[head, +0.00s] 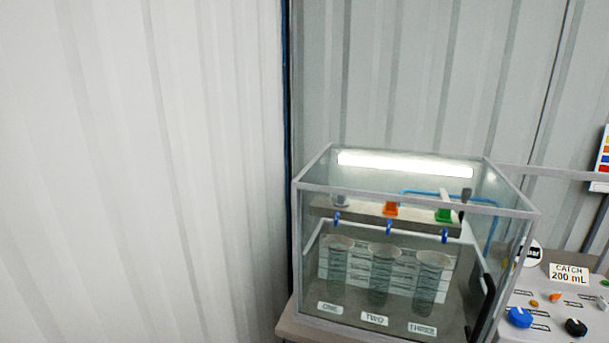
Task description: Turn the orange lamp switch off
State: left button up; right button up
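A control panel (545,333) shows at the lower right, cut off by the picture's edge. On it are two small orange parts: a slanted, lever-like one (556,297) and a rounder one (534,303). I cannot tell which is the lamp switch, nor read its position. A bright white strip lamp (405,164) glows along the top of the glass tank (415,200). Neither of my grippers is in view.
The tank holds three cylinders labelled ONE, TWO and THREE under a bar with grey, orange and green blocks. A blue knob (519,317), a black knob (576,327) and a "CATCH 200 mL" sign (569,274) are on the panel. A corrugated wall (140,170) fills the left.

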aim_at(554, 297)
jog(key=z, duration=1.6)
